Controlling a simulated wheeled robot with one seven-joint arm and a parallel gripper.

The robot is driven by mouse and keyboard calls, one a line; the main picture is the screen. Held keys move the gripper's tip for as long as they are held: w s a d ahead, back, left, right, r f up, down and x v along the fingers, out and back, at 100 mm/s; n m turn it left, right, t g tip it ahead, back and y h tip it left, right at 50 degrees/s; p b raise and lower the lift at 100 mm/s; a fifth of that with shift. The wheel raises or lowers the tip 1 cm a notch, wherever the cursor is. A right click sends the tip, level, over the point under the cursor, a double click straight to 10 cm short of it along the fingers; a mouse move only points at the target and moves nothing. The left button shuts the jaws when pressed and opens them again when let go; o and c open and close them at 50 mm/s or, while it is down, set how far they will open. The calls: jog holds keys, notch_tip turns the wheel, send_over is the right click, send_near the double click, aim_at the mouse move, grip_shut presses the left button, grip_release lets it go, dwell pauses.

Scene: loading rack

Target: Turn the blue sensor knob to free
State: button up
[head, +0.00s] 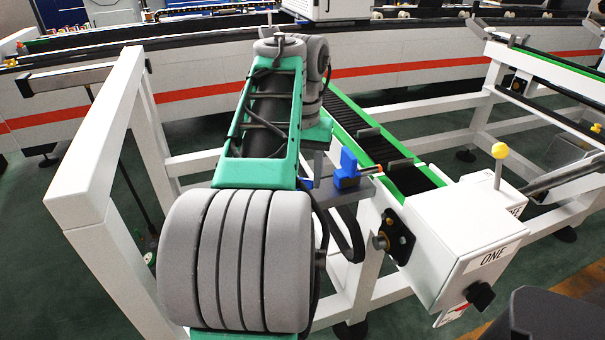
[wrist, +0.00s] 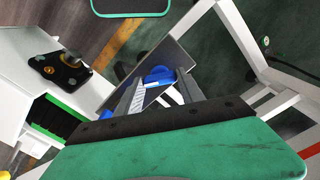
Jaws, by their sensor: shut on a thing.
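The blue sensor knob (wrist: 158,75) shows between the two fingertips of my gripper (wrist: 160,82) in the wrist view. My gripper is shut on it, and the fingers hide part of its sides. In the head view a blue piece (head: 348,160) stands just right of my arm, beside the near end of the conveyor. My arm covers much of that place in the head view, so the fingertips are not clear there. I cannot read the knob's setting or any mark for free.
A white control box (head: 462,235) labelled ONE, with a yellow ball-topped lever (head: 499,152) and a black knob (head: 480,295), stands close on the right. A green-edged conveyor (head: 375,140) runs behind. A white frame rail (head: 110,130) stands left of my arm.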

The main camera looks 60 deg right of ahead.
jog(key=n, duration=0.6)
jog(key=shift+n, duration=0.3)
dwell(0.4)
jog(key=o, duration=1.4)
jog(key=shift+c, duration=0.2)
notch_tip(320, 180, up, 8)
jog(key=shift+f+p, duration=0.1)
jog(key=shift+p, duration=1.15)
